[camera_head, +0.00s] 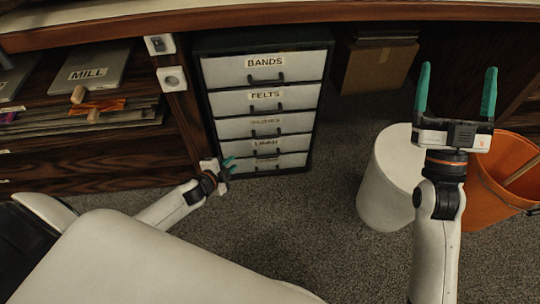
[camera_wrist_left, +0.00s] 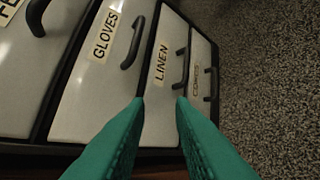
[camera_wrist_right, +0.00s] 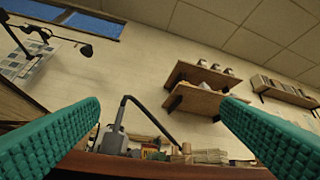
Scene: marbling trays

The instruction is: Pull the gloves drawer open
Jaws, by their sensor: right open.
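The gloves drawer (camera_head: 236,129) is in the dark cabinet, third from the top, with a pale front, a label and a dark handle. It looks shut, flush with the others. In the left wrist view the gloves drawer (camera_wrist_left: 85,95) shows its label clearly, and its curved handle (camera_wrist_left: 133,45) is free. My left gripper (camera_head: 230,164) is low in front of the cabinet. In its wrist view the fingers (camera_wrist_left: 161,100) are apart and empty, over the linen drawer's front, beside the gloves handle. My right gripper (camera_head: 456,90) is open and empty, pointing up, far right of the cabinet.
Bands (camera_head: 225,70) and felts (camera_head: 228,103) drawers are above; the linen drawer (camera_wrist_left: 160,115) and another are below. A wooden shelf unit (camera_head: 90,172) stands left of the cabinet. A white cylinder (camera_head: 385,185) and an orange bucket (camera_head: 490,205) stand right. Carpet before the cabinet is clear.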

